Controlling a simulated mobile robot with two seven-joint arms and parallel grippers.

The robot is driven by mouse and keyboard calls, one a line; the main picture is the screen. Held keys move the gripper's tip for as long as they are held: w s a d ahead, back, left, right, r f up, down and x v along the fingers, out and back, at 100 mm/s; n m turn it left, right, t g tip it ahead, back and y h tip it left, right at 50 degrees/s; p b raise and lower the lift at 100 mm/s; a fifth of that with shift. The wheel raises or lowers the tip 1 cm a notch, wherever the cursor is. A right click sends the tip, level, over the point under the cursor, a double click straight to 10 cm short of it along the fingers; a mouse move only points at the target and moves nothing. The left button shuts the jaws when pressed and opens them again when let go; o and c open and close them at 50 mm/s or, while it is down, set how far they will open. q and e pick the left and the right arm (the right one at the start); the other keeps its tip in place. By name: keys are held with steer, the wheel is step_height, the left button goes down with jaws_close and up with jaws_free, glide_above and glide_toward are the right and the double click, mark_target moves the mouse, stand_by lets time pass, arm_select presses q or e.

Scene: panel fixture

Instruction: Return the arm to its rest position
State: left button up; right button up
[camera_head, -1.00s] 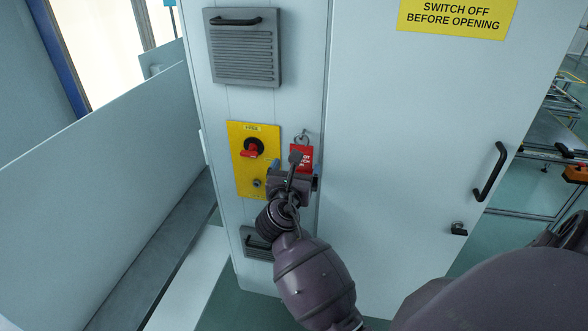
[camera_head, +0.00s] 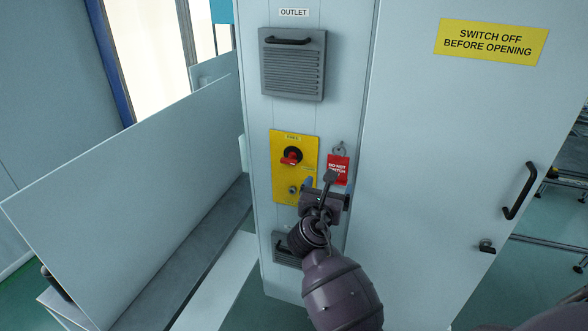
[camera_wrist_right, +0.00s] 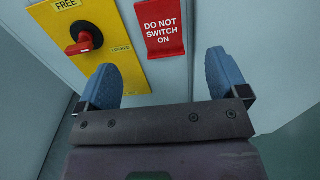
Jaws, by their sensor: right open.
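My right arm reaches up from the bottom of the head view, and its gripper (camera_head: 324,188) is in front of the cabinet, just below the red tag. In the right wrist view the gripper (camera_wrist_right: 168,80) is open, its two blue fingers wide apart with nothing between them. A yellow switch panel (camera_head: 282,180) with a red rotary handle (camera_head: 291,158) is on the cabinet's narrow face. A red "DO NOT SWITCH ON" tag (camera_head: 338,168) hangs from a metal shackle (camera_head: 340,149) beside it. The tag (camera_wrist_right: 162,28) is beyond the fingers in the wrist view. My left gripper is not in view.
A grey vent (camera_head: 292,68) is above the panel and another vent (camera_head: 286,250) is low, partly hidden by my arm. The cabinet door (camera_head: 425,140) has a black handle (camera_head: 519,191). A low partition (camera_head: 120,190) stands at left.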

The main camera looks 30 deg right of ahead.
steer(key=w+a+f+m+t+y, duration=0.25)
steer(key=a+m+y, duration=0.3)
steer(key=m, duration=0.65)
steer(key=s+a+f+m+t+y+b, duration=0.1)
steer(key=s+a+f+m+y, duration=0.35)
steer(key=f+m, duration=0.2)
arm_select(q)
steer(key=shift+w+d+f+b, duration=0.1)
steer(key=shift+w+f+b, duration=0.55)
steer(key=shift+b, duration=0.35)
arm_select(e)
steer(key=s+f+m+g+y, duration=0.1)
steer(key=s+f+m+g, duration=0.1)
steer(key=s+f, duration=0.6)
steer(key=s+f+m+g+y, duration=0.1)
steer(key=s+f+m, duration=0.3)
steer(key=s+f, duration=0.5)
steer(key=s+y, duration=0.1)
steer(key=s, duration=0.3)
steer(key=shift+s+m+g, duration=0.25)
steer(key=shift+m+g, duration=0.1)
steer(key=shift+d, duration=0.1)
steer(key=shift+c, duration=0.2)
